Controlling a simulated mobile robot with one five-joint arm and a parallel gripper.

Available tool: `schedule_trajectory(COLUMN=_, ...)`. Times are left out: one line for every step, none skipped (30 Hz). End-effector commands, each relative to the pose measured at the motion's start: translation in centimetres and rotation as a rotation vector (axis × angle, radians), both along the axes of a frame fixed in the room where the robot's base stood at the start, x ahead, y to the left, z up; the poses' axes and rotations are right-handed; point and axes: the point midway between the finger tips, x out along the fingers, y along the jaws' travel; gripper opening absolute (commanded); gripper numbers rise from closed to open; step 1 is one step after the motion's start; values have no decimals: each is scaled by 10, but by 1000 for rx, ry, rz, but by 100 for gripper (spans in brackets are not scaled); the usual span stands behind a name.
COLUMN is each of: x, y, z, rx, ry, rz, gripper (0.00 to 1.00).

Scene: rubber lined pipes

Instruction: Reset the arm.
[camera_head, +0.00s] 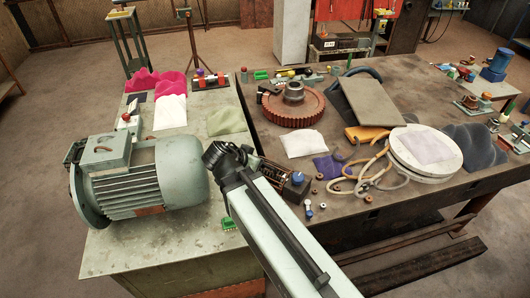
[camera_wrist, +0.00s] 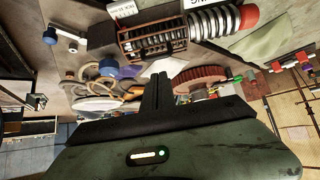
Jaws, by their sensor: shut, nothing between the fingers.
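My gripper (camera_wrist: 157,92) shows in the wrist view with its dark fingers together and nothing between them. In the head view, my pale arm reaches from the bottom edge up over the workbench, ending in a dark joint between the electric motor and the small slotted device. The fingers cannot be made out in that view. In the wrist view the bench and its objects appear upside down beyond the fingers.
A green-grey electric motor (camera_head: 140,180) lies on the light bench (camera_head: 100,262), left of my arm. On the dark table (camera_head: 400,205) are a red gear (camera_head: 293,108), a round white disc (camera_head: 425,152), cables and small parts. Bare floor lies left of the bench.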

Motion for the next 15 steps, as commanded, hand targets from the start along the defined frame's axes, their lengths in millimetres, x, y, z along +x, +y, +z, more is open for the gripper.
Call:
schedule_trajectory(x=-5, y=4, z=3, rx=0, ry=0, rz=3, gripper=0)
schedule_trajectory(x=-7, y=5, z=3, rx=0, ry=0, rz=3, gripper=0)
schedule_trajectory(x=-9, y=6, z=3, rx=0, ry=0, rz=1, gripper=0)
schedule_trajectory(x=-10, y=7, z=3, rx=0, ry=0, rz=1, gripper=0)
schedule_trajectory(x=-10, y=7, z=3, rx=-1, ry=0, rz=1, gripper=0)
schedule_trajectory(x=-10, y=8, z=3, rx=0, ry=0, rz=0, gripper=0)
schedule_trajectory(x=-10, y=8, z=3, rx=0, ry=0, rz=0, gripper=0)
schedule_trajectory(x=-10, y=8, z=3, rx=0, ry=0, rz=0, gripper=0)
schedule_trajectory(x=-10, y=8, z=3, rx=0, ry=0, rz=0, gripper=0)
schedule_trajectory(x=-10, y=8, z=3, rx=0, ry=0, rz=0, gripper=0)
schedule_trajectory(x=-10, y=8, z=3, rx=0, ry=0, rz=0, gripper=0)
schedule_trajectory(x=-10, y=7, z=3, rx=0, ry=0, rz=0, gripper=0)
schedule_trajectory(x=-10, y=6, z=3, rx=-1, ry=0, rz=-2, gripper=0)
schedule_trajectory(x=-9, y=3, z=2, rx=0, ry=0, rz=-7, gripper=0)
schedule_trajectory(x=-7, y=-5, z=1, rx=0, ry=0, rz=-21, gripper=0)
